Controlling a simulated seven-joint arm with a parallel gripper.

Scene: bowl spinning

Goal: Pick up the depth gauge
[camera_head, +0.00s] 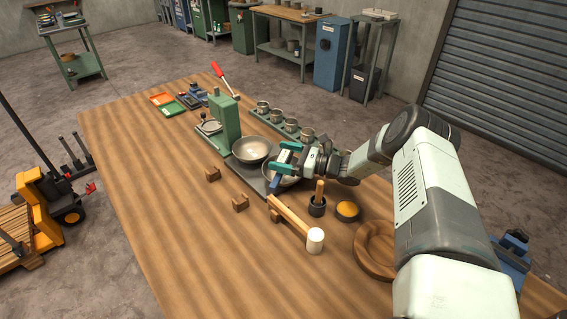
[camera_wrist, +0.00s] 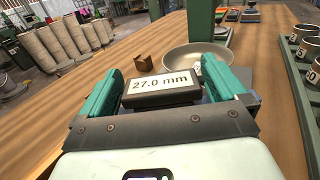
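The depth gauge (camera_wrist: 162,87) has a dark display block reading "27.0 mm" and lies between the teal fingers of my gripper (camera_wrist: 165,88) in the wrist view. The fingers stand well apart, one on each side of it. I cannot tell whether they press on it. In the head view my gripper (camera_head: 284,157) reaches in from the right, just over a metal bowl (camera_head: 287,181) that it partly hides. A dark blue part (camera_head: 275,184) hangs below the fingers, probably of the gauge. Another metal bowl (camera_head: 251,149) sits behind and left.
A green press (camera_head: 224,122) with a red-tipped lever stands behind the bowls. Several cups (camera_head: 290,125) line a green rack. A mallet (camera_head: 297,222), a dark pot (camera_head: 317,205), a yellow dish (camera_head: 347,210) and a wooden ring (camera_head: 376,248) lie in front. The table's left side is mostly clear.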

